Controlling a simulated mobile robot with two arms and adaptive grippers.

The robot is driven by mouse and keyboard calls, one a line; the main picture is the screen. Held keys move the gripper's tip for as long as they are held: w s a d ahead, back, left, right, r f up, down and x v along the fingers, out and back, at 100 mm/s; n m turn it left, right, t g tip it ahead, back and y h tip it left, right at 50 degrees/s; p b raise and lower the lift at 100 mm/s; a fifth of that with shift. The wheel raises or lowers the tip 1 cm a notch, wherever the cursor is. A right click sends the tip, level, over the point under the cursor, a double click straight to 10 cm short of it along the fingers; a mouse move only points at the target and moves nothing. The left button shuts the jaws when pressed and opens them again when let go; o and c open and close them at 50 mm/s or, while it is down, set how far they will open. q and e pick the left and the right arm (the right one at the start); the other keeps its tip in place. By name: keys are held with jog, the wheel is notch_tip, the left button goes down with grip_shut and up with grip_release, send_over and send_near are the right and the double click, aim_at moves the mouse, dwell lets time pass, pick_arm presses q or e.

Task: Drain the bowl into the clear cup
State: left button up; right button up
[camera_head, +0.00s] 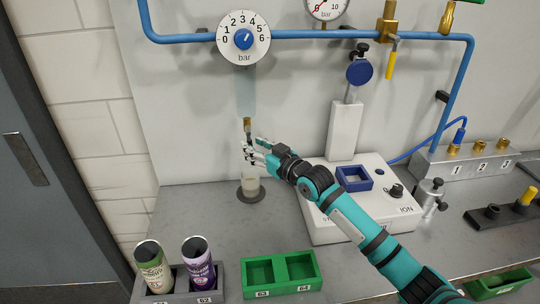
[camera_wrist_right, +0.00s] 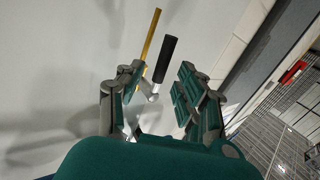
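The clear bowl (camera_head: 245,92) hangs on the wall under a round numbered dial (camera_head: 243,38) with a blue knob. A brass outlet (camera_head: 247,124) shows below it. The clear cup (camera_head: 251,183) stands upright beneath on a dark round base, with something pale low inside. My right gripper (camera_head: 255,151) is at the outlet, above the cup, and partly covers what is there. In the right wrist view a black lever handle (camera_wrist_right: 166,58) and a thin brass tube (camera_wrist_right: 151,33) show at the gap between the spread fingers (camera_wrist_right: 160,97). Contact with the lever is unclear. My left gripper is not seen.
A white machine (camera_head: 358,225) with a blue square holder stands right of the cup. Printed cans sit in a grey holder (camera_head: 222,292) at front left, beside an empty green tray (camera_head: 281,274). Blue pipe (camera_head: 180,38) runs along the wall. Bench is bare around the cup.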

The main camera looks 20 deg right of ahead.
jog(key=v, duration=0.9)
jog(key=shift+s, duration=0.2)
